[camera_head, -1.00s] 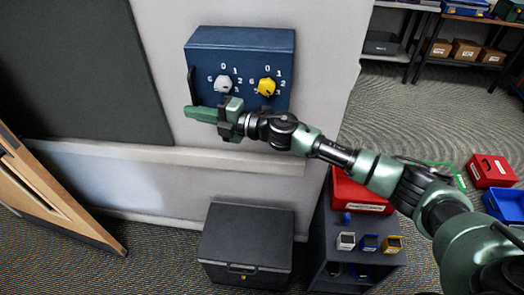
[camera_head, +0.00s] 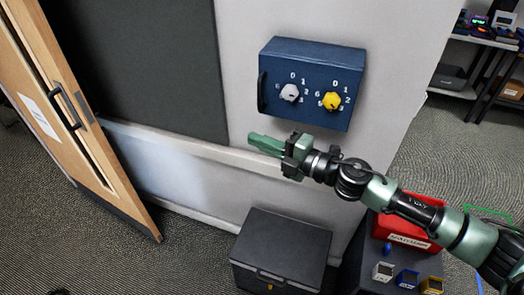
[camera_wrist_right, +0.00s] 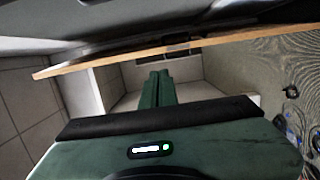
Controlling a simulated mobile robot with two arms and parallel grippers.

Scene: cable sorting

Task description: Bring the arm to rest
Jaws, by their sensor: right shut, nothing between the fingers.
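My right arm comes in from the right side of the head view. Its gripper (camera_head: 265,143) is shut and empty, with the green fingers together and pointing left. It hangs in the air below the blue wall box and looks clear of it. In the right wrist view the two green fingers (camera_wrist_right: 158,88) lie side by side with nothing between them. My left gripper is not in view.
A blue box (camera_head: 310,112) with a white dial (camera_head: 290,92) and a yellow dial (camera_head: 332,101) hangs on the wall. Below stand a dark chest (camera_head: 281,249) and a red case (camera_head: 402,231). A wooden door (camera_head: 85,120) stands at left. Carpet between door and chest is free.

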